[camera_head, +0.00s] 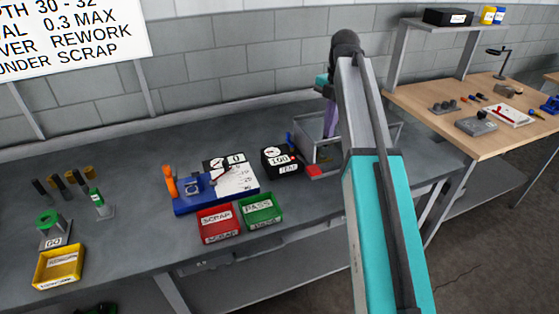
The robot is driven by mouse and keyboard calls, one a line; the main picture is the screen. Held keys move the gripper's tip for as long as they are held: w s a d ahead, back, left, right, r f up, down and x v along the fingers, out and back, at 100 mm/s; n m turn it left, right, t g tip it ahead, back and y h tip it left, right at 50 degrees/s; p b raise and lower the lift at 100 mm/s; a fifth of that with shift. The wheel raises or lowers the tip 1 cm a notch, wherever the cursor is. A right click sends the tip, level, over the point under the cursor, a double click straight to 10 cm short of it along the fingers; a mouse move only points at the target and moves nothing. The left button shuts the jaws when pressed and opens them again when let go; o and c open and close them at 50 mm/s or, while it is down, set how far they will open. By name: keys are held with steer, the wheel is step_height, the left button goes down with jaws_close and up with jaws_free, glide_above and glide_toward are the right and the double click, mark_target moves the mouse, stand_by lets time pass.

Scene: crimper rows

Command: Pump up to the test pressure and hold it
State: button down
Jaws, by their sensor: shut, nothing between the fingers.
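A black gauge box (286,170) with a round white dial and a plate reading 100 stands on the grey bench, right of centre. The dial's needle is too small to read. Right of it is an open-topped grey tank (326,160) with a red part (318,171) at its front left and a small blue part (290,140) at its left side. My arm passes in front of the tank's right part. The narrow purple end of my arm, with my gripper (331,128), points down at the tank's back. It is shut and empty; its tips are small and unclear.
A blue fixture (217,198) with a white scale board sits left of the gauge box. Red SCRAP (218,224), green PASS (260,211) and yellow (58,268) bins line the front edge. Several small tools stand at left. A wooden table (440,110) is at right.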

mark_target(315, 168)
steer(key=shift+s+p, duration=0.1)
steer(key=shift+p, duration=0.3)
steer(key=shift+g+y, duration=0.5)
steer(key=shift+y, duration=0.1)
steer(key=f+p, duration=0.1)
steer(key=s+a+f+p, duration=0.1)
steer(key=p, duration=0.1)
steer(key=f+p, duration=0.1)
steer(key=p, duration=0.1)
steer(key=shift+s+a+f, duration=0.15)
steer(key=shift+a+f, duration=0.1)
steer(key=shift+a, duration=0.1)
steer(key=shift+f, duration=0.1)
steer(key=shift+b+x, duration=1.7)
steer(key=shift+x, duration=1.75)
